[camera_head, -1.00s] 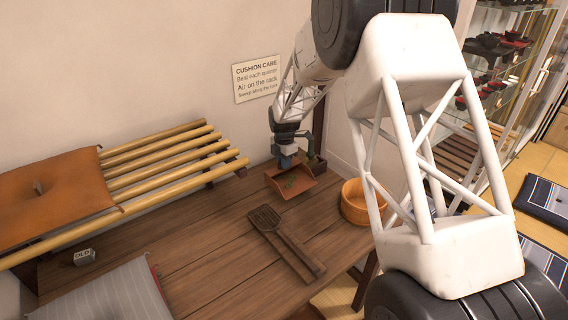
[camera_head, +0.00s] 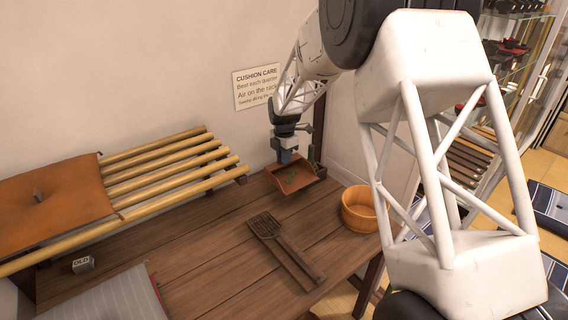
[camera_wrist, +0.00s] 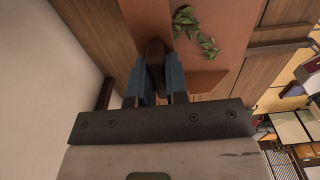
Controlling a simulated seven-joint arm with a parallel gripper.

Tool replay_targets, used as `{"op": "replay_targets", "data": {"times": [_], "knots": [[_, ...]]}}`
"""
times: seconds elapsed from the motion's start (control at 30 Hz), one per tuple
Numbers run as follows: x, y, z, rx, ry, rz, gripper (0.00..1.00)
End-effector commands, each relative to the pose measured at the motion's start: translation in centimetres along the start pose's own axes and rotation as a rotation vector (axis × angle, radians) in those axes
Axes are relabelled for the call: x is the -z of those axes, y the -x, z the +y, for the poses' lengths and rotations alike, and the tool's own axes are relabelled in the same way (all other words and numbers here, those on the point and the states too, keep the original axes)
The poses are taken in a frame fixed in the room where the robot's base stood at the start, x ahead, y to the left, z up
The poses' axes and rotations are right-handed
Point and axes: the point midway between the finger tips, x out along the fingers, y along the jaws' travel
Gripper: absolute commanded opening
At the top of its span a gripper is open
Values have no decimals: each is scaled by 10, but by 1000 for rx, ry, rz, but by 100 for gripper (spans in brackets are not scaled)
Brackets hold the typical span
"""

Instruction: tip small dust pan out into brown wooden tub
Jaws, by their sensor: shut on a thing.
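The small dust pan (camera_head: 289,183) is a reddish-brown open scoop with green leaves in it. It is in my gripper near the far right end of the wooden table, and I cannot tell whether its base touches the table. My gripper (camera_head: 285,157) is shut on the pan's handle. In the wrist view the blue fingers of my gripper (camera_wrist: 156,82) close on the dark handle, and the leaves (camera_wrist: 193,28) lie on the pan floor. The brown wooden tub (camera_head: 347,217) stands to the right of the pan, at the table's right edge. Its inside is only partly visible.
A slatted wooden beater (camera_head: 290,259) lies on the table in front of the pan. A bamboo rack (camera_head: 180,170) with an orange cushion (camera_head: 50,205) is at the left. A small block marked OLD (camera_head: 83,264) and a grey striped cushion (camera_head: 112,298) are at the near left.

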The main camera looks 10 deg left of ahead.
Motion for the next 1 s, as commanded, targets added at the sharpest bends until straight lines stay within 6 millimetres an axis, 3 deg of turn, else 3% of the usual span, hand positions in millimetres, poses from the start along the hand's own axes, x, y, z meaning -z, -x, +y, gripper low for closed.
{"op": "replay_targets", "data": {"times": [0.23, 1.0], "knots": [[0, 14, 0, 0, 0, 0, 0], [0, 15, 0, 0, 0, 0, 0]]}}
